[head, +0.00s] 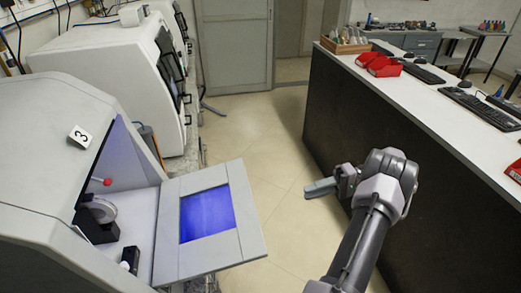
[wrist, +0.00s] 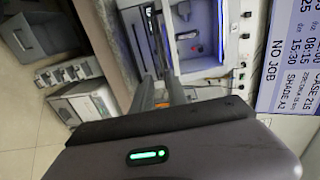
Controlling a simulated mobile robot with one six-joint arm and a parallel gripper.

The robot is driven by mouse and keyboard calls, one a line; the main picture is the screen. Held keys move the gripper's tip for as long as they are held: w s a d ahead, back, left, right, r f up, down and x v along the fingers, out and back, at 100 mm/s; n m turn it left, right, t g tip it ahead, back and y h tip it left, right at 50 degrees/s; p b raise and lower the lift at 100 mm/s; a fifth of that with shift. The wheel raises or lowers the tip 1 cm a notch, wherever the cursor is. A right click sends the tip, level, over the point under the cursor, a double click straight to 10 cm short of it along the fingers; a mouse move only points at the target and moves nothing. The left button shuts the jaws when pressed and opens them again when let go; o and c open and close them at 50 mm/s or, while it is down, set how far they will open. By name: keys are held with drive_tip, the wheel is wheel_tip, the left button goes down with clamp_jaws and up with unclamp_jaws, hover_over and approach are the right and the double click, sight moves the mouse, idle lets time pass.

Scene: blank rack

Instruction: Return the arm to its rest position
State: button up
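My arm rises from the bottom of the head view and bends left at the wrist. My gripper (head: 322,188) is in the air over the floor, between the open machine on the left and the dark-fronted counter on the right. Its fingers point left. I see nothing held in the gap. The dark gripper body with a green light fills the bottom of that view.
An open machine marked 3 (head: 50,150) has its door with a blue window (head: 208,215) lowered toward my gripper. The counter (head: 420,105) carries keyboards and red bins (head: 380,65). Tiled floor (head: 255,125) lies clear between them. A label board (wrist: 288,60) shows in the wrist view.

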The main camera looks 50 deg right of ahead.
drive_tip(key=w+a+r+n+g+h, duration=0.1)
drive_tip(key=w+a+r+g, duration=0.2)
drive_tip(key=a, duration=0.3)
drive_tip(key=w+a+r+n+g+h+b, duration=0.1)
drive_tip(key=w+a+r+g, duration=0.1)
drive_tip(key=a+r, duration=0.2)
drive_tip(key=w+a+r+g+h+b, duration=0.1)
drive_tip(key=w+a+r+g+h, duration=0.1)
drive_tip(key=a, duration=0.7)
drive_tip(key=shift+w+r+n+g, duration=0.4)
drive_tip(key=shift+w+r+g, duration=0.45)
drive_tip(key=shift+r, duration=0.15)
drive_tip(key=s+a+t+h+b, duration=0.1)
drive_tip(key=s+a+t+h, duration=0.1)
drive_tip(key=a, duration=1)
drive_tip(key=s+a+r+t+h+b, duration=0.1)
drive_tip(key=s+a+h, duration=0.4)
drive_tip(key=a, duration=0.7)
drive_tip(key=shift+s+r+t+b, duration=0.3)
drive_tip(key=shift+s+t+b, duration=0.3)
drive_tip(key=shift+s+t, duration=0.65)
